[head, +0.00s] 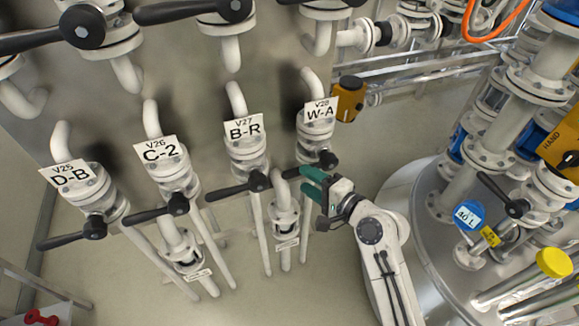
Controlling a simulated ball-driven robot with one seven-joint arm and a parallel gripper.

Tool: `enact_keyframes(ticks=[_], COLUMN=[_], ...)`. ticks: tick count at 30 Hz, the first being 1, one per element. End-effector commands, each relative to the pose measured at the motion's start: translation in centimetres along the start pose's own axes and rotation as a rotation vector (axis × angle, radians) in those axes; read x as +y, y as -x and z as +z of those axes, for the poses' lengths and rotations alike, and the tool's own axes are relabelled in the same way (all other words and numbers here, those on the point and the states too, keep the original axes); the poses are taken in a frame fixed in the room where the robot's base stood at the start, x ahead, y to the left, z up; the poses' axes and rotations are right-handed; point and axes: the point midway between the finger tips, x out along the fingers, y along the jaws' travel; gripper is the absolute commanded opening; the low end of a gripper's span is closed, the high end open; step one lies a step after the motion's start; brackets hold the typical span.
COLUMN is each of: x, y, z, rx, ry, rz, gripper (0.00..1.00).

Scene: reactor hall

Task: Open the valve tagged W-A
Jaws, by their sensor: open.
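The valve tagged W-A (317,137) stands at the right end of the row of tagged valves, its white tag (320,111) facing up. Its black lever (328,160) has its hub just below the valve body. The lever seems to run left and slightly down, partly hidden near my gripper. My gripper (304,182), with green fingers, is open and points left, just below the W-A valve and its hub. It appears close to the lever. I cannot tell whether it touches the lever or whether the lever lies between the fingers.
Valves B-R (246,148), C-2 (174,172) and D-B (88,193) stand to the left, their black levers pointing left. The B-R hub (258,181) is close to my gripper. A yellow box (349,99) sits right of W-A. A large steel vessel (420,215) stands at right.

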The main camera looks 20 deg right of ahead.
Motion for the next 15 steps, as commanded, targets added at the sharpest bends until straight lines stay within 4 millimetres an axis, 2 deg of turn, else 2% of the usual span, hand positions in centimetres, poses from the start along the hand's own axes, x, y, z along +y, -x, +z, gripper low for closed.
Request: enact_keyframes(ticks=[6,10,15], x=[-0.1,0.0,0.0], y=[-4.1,-5.9,-7.1], z=[0.1,0.1,0.0], rx=[-0.002,-0.002,0.0], ry=[0.003,0.003,0.004], rz=[0.002,0.002,0.002], gripper=[0.49,0.49,0.49])
